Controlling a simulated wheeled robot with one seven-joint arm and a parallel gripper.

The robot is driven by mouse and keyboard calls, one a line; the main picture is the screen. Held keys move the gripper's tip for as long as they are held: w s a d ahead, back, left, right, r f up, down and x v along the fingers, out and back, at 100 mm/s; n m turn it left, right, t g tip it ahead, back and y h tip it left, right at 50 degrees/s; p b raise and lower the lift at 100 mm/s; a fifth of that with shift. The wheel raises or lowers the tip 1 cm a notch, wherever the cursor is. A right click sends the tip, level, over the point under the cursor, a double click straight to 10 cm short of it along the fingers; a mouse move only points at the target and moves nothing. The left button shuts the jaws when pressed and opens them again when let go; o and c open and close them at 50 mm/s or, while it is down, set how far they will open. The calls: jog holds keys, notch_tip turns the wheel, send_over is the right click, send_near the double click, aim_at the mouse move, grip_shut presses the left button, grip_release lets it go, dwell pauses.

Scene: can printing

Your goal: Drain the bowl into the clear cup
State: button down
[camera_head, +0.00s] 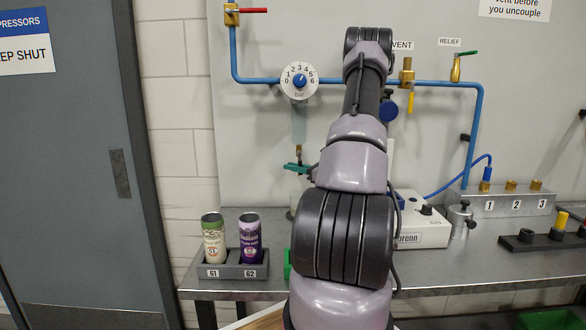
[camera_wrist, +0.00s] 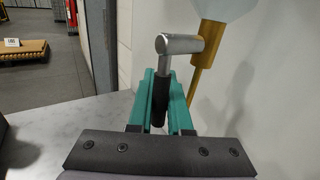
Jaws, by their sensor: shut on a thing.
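The pale translucent bowl (camera_head: 299,122) hangs below the round bar dial on the wall panel. It also shows cut off at the top of the wrist view (camera_wrist: 222,8). A brass drain fitting (camera_wrist: 203,55) sits under it, with a silver cross-piece (camera_wrist: 180,44) and a black-sleeved lever (camera_wrist: 159,104) pointing down. My gripper (camera_wrist: 162,103) has its teal fingers shut on the black sleeve. In the head view my gripper (camera_head: 297,168) is just below the brass fitting, partly behind my arm. I cannot make out the clear cup in either view.
A steel bench (camera_head: 225,288) runs below the panel. Two cans (camera_head: 213,240) (camera_head: 250,238) stand in a grey holder marked 61 and 62. A white box (camera_head: 422,233) and a numbered socket block (camera_head: 510,201) stand right of my arm. Blue pipe (camera_head: 430,84) crosses the panel.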

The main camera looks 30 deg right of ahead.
jog(key=shift+d, duration=0.1)
jog(key=shift+s+d+f+n+g+h, duration=0.15)
jog(key=shift+s+d+n+g+h, duration=0.15)
jog(key=shift+g, duration=0.3)
jog(key=shift+s+d+f+n+g+h, duration=0.15)
jog(key=shift+d+n+g+h, duration=0.2)
jog(key=shift+g, duration=0.25)
jog(key=c, duration=0.8)
grip_release()
jog(key=shift+a+r, duration=0.1)
jog(key=shift+c, duration=0.2)
jog(key=shift+w, duration=0.1)
